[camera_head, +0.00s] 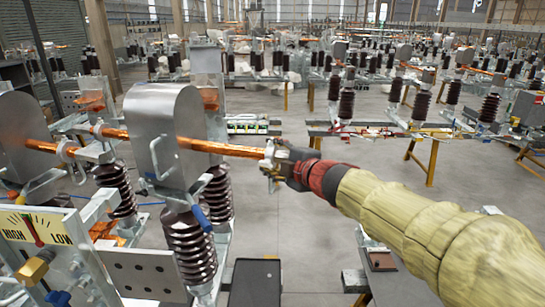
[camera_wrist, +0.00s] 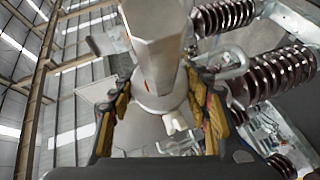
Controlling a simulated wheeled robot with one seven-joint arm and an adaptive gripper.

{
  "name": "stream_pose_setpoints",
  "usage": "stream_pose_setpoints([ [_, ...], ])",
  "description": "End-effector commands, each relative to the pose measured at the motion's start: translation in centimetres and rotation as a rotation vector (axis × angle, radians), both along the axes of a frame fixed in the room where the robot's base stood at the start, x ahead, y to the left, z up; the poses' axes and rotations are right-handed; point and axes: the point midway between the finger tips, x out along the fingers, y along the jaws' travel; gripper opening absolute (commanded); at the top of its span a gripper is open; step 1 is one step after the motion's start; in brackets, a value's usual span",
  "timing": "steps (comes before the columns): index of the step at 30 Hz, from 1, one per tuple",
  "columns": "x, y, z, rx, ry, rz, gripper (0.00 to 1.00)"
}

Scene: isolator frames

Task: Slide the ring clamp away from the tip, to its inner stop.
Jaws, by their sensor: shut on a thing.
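The ring clamp (camera_head: 269,162) is a small silver piece at the right end of a copper rod (camera_head: 228,149) in the head view. My gripper (camera_head: 281,164) reaches it from the right and is shut on it. In the wrist view, the two worn yellow-padded fingers of my gripper (camera_wrist: 163,103) stand either side of the pale grey ring clamp (camera_wrist: 158,98). A wide grey faceted bar fills the upper middle there. The fingers and glove-like wrist hide part of the clamp and the rod's tip in the head view. The inner stop cannot be made out.
A rounded silver metal housing (camera_head: 165,130) stands on the rod to the left. Dark ribbed insulators (camera_head: 189,245) stand below it. A HIGH/LOW gauge (camera_head: 38,230) is at lower left. Open floor (camera_head: 310,230) lies below the rod; several similar benches stand behind.

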Motion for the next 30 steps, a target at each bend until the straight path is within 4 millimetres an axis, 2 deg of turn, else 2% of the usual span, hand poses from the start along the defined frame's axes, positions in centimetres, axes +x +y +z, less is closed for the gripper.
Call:
stream_pose_setpoints([
  [5,0.3,0.9,-0.1,-0.002,0.000,0.002,0.02],
  [12,1.3,4.4,-0.1,-0.001,0.000,0.002,0.02],
  [21,1.4,4.6,-0.1,-0.001,0.000,0.000,0.02],
  [22,1.4,4.6,0.0,-0.001,0.000,0.000,0.49],
  [30,1.4,4.6,0.0,0.000,0.001,0.000,0.65],
])
